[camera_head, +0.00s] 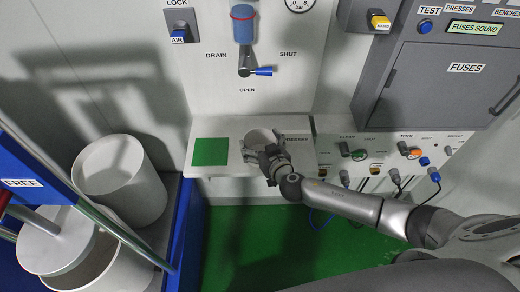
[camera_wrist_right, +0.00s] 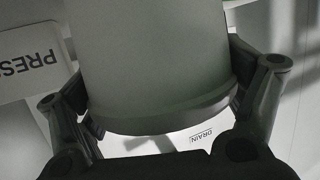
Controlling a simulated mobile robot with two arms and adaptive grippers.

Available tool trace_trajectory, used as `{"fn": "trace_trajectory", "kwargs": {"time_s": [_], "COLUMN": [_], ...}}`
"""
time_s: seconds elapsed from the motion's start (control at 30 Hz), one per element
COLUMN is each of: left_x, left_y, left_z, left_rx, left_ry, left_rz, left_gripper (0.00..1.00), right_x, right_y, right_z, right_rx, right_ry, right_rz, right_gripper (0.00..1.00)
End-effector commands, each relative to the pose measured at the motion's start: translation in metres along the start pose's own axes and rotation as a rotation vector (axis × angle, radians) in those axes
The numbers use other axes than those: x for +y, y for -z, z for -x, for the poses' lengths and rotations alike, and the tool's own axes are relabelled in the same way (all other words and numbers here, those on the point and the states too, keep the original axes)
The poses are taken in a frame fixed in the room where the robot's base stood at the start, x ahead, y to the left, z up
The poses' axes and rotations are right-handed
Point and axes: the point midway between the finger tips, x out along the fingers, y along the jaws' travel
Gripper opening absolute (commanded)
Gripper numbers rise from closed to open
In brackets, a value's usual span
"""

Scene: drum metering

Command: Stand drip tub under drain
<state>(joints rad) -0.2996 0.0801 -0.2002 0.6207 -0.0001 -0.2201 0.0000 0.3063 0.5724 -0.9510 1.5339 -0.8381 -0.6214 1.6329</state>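The drip tub (camera_head: 259,136) is a small pale grey round vessel at the shelf (camera_head: 229,172) below the drain; I cannot tell whether its base touches the shelf. My right gripper (camera_head: 270,154) has its fingers around the tub, and the wrist view shows the tub (camera_wrist_right: 150,60) between both finger pads, which appear to touch its sides. The drain valve (camera_head: 245,62) hangs on the wall above, with its blue lever (camera_head: 264,71) pointing right, toward SHUT. A green square (camera_head: 210,151) lies on the shelf left of the tub. My left gripper is out of view.
A grey fuse cabinet (camera_head: 440,80) juts out at the right. Plugs and cables line the panel (camera_head: 385,160) below it. A blue rack at the left holds large white drums (camera_head: 120,180). The shelf's left end is clear.

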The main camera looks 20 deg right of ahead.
Motion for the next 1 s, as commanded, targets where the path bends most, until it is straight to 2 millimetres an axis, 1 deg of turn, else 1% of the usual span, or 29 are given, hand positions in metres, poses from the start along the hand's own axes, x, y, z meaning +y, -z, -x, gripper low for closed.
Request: {"fn": "trace_trajectory", "kwargs": {"time_s": [0.03, 0.17, 0.4, 0.53, 0.67, 0.77, 0.87, 1.0], "left_x": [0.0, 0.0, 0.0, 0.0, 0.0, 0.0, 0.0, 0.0], "left_y": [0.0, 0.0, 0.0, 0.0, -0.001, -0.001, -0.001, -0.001], "left_z": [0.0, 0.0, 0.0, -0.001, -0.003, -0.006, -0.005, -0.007], "left_rx": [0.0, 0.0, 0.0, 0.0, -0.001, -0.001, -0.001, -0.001], "left_ry": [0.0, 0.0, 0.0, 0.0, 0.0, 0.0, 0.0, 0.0], "left_rz": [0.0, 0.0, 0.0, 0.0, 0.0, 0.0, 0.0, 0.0], "left_gripper": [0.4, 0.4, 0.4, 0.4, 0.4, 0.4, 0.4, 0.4], "right_x": [0.0, 0.0, 0.0, 0.0, 0.0, 0.0, -0.006, -0.017], "right_y": [0.0, 0.001, 0.001, 0.004, 0.014, 0.027, 0.039, 0.058], "right_z": [0.0, 0.0, 0.0, 0.001, 0.004, 0.008, 0.023, 0.048], "right_rx": [0.0, 0.001, 0.001, 0.002, 0.003, 0.005, 0.002, 0.003], "right_ry": [0.0, 0.0, -0.001, -0.001, -0.001, 0.0, 0.003, 0.004], "right_rz": [0.0, 0.0, 0.0, -0.001, -0.001, -0.003, -0.003, -0.003], "right_gripper": [0.77, 0.6, 0.59, 0.59, 0.59, 0.59, 0.59, 0.59]}}
